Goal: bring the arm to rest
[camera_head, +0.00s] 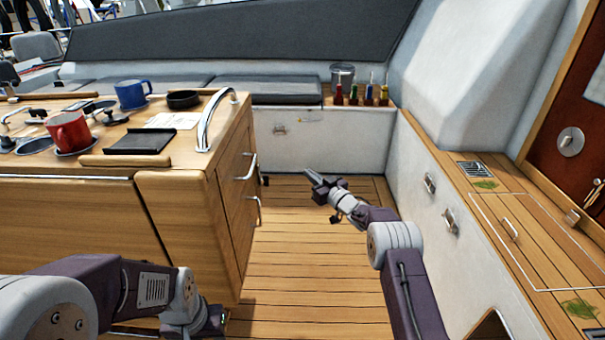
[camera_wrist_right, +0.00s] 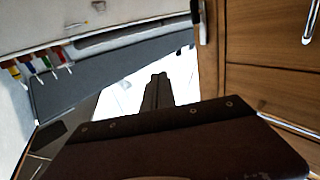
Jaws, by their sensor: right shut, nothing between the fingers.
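My right gripper (camera_head: 312,177) is out over the cockpit floor, between the wooden console and the white side bench, pointing forward and to the left. In the right wrist view its two dark fingers (camera_wrist_right: 158,78) lie together, shut and empty. It appears clear of the console and the bench in the head view. My left arm comes in at the lower left and bends down beside the console's near end. Its fingers do not show.
The console (camera_head: 195,215) carries a red mug (camera_head: 69,132), a blue mug (camera_head: 132,94), a black bowl (camera_head: 184,99) and a metal rail (camera_head: 208,125). Several small bottles (camera_head: 368,95) and a metal bucket (camera_head: 343,75) stand at the back. The slatted floor (camera_head: 310,255) is clear.

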